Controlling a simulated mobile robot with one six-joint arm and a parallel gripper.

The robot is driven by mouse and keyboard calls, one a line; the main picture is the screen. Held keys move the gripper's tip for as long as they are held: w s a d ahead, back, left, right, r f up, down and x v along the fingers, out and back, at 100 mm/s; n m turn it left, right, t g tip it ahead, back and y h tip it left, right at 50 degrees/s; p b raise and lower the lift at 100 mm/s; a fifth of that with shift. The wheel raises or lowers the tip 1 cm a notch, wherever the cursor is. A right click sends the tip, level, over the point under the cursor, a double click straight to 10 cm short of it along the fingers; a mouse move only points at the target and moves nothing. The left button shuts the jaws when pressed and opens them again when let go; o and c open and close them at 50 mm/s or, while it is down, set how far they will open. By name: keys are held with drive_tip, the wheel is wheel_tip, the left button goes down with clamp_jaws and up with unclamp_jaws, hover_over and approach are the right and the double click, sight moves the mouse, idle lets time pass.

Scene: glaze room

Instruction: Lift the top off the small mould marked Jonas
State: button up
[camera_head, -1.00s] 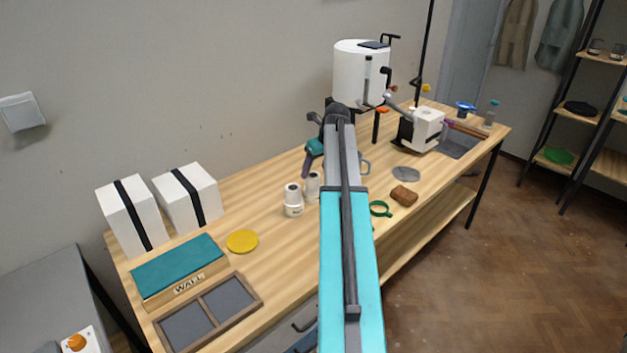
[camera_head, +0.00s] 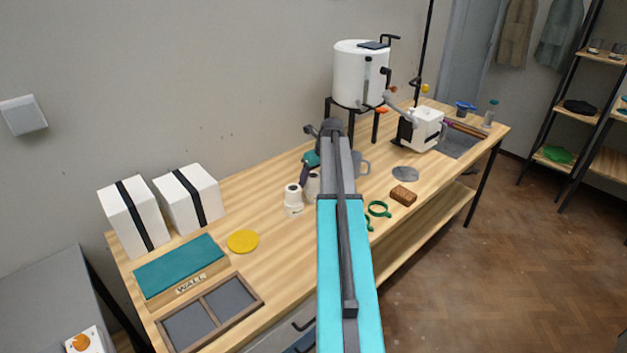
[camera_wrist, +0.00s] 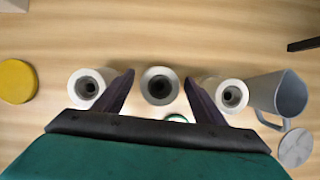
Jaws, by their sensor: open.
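Three small white round moulds with dark holes in their tops stand in a row in the wrist view: a left one (camera_wrist: 88,85), a middle one (camera_wrist: 159,86) and a right one (camera_wrist: 231,95). In the head view a white mould (camera_head: 293,197) stands left of my arm, with another (camera_head: 312,188) partly hidden behind it. I cannot read the name Jonas on any of them. My gripper (camera_wrist: 159,77) is open and empty, pointing down. In the wrist view its fingers lie either side of the middle mould; I cannot tell whether they are level with its top.
A grey-blue jug (camera_wrist: 277,97) stands beside the right mould. A yellow disc (camera_head: 242,241) lies to the left. Green rings (camera_head: 378,209), a brown block (camera_head: 403,195) and a grey disc (camera_head: 405,173) lie to the right. A white tank (camera_head: 360,75) stands behind.

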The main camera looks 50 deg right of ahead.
idle(0.3)
drive_tip(key=c, duration=1.2)
drive_tip(key=shift+o, duration=0.2)
drive_tip(key=shift+r, duration=0.1)
wheel_tip(320, 180, up, 9)
drive_tip(key=shift+f+b, duration=0.15)
drive_tip(key=shift+b, duration=0.85)
drive_tip(key=shift+r, duration=0.6)
drive_tip(key=shift+p, duration=0.35)
